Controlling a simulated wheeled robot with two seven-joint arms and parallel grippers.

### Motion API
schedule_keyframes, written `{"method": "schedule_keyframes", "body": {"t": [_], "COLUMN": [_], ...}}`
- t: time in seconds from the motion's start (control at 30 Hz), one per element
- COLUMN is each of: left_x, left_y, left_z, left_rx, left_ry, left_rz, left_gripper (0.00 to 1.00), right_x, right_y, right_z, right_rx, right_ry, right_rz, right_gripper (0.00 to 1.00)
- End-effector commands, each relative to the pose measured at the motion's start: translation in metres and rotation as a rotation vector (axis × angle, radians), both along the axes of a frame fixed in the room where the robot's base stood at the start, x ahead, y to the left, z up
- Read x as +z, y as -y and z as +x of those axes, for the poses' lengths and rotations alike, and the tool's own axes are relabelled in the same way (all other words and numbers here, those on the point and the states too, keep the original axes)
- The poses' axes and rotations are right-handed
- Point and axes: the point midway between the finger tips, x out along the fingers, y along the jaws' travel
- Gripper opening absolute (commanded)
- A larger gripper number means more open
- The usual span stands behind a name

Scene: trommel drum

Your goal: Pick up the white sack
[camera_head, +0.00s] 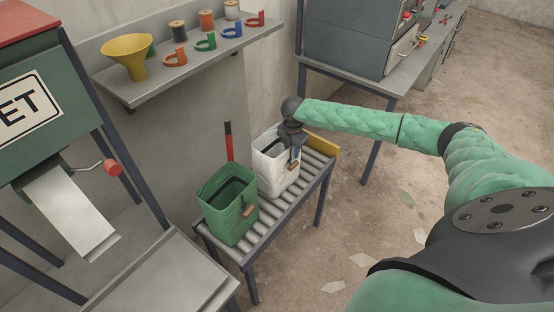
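The white sack (271,174) stands upright with an open top on a roller stand, in the middle of the head view. My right arm comes in from the right, and my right gripper (294,157) is at the sack's right rim, pointing down. Its fingers overlap the sack's edge near a small brown tag. They are small and dark, so I cannot tell whether they are closed on the rim. My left gripper is out of view.
A green sack (229,206) stands just left of the white one on the roller stand (270,219). A yellow stop (322,145) edges the stand's far end. A shelf (190,61) with a funnel and spools hangs behind. Open floor lies to the right.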

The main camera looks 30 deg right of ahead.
Motion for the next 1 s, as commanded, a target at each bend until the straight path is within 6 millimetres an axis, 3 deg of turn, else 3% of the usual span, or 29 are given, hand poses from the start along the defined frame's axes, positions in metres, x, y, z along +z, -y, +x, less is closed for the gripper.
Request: {"method": "schedule_keyframes", "body": {"t": [1.0], "left_x": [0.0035], "left_y": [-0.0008], "left_z": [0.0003], "left_rx": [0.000], "left_ry": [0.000], "left_rz": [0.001], "left_gripper": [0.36], "right_x": [-0.0067], "right_y": [-0.0001], "right_z": [-0.0004], "right_rx": [0.000], "right_ry": [-0.001], "right_rz": [0.000], "right_gripper": [0.29]}}
